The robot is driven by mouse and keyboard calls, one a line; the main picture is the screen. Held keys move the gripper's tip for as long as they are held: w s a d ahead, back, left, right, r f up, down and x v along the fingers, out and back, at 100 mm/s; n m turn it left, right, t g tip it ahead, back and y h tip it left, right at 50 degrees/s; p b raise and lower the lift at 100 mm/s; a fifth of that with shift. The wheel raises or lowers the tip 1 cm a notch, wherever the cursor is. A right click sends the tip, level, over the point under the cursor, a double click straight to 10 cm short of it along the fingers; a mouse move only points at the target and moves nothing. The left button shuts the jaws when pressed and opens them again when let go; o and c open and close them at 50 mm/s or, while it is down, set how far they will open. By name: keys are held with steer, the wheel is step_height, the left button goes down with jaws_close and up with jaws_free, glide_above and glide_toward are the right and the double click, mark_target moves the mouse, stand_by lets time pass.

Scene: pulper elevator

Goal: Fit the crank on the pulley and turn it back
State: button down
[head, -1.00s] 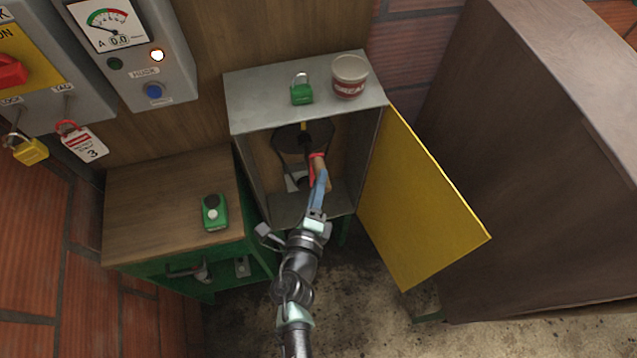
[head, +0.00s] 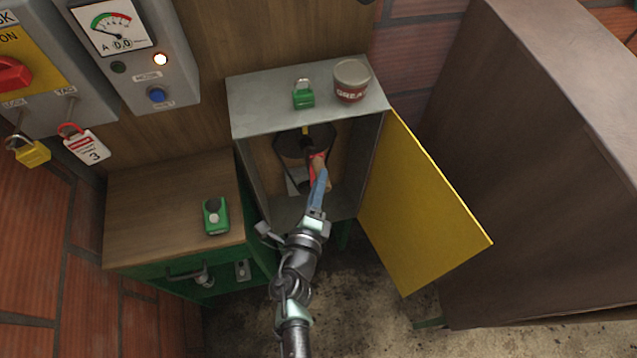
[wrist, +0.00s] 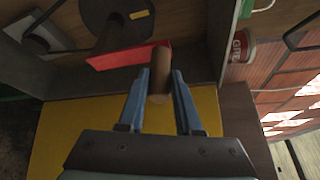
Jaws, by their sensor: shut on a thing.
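The dark round pulley (head: 304,143) sits inside the open grey box, with a yellow mark at its top; it also shows in the wrist view (wrist: 100,18). The crank has a red arm (wrist: 122,58) and a wooden handle (wrist: 159,75). My gripper (wrist: 159,82) is shut on the wooden handle. In the head view the crank's red arm (head: 313,173) lies in front of the pulley's lower right part. Whether the crank is seated on the pulley's hub cannot be told.
The grey box (head: 260,103) carries a green padlock (head: 303,97) and a grease tub (head: 351,85) on top. Its yellow door (head: 420,205) stands open to the right. A wooden-topped cabinet (head: 150,200) with a green device (head: 215,215) stands at left.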

steer(key=shift+w+a+r, duration=0.1)
steer(key=shift+w+a, duration=0.1)
steer(key=shift+w, duration=0.45)
stand_by(0.5)
steer(key=shift+s+a+n+t+b, duration=0.3)
steer(key=shift+a+n+t+b, duration=0.2)
steer(key=shift+a+n+b, duration=0.3)
steer(key=shift+f, duration=0.2)
steer(key=shift+s+a+f+n+h+b, duration=0.15)
steer(key=shift+a+f+n+h+b, duration=0.15)
steer(key=shift+a+b, duration=0.2)
steer(key=shift+s+a+n+t, duration=0.15)
steer(key=shift+a+n+t, duration=0.15)
steer(key=shift+a+n, duration=0.1)
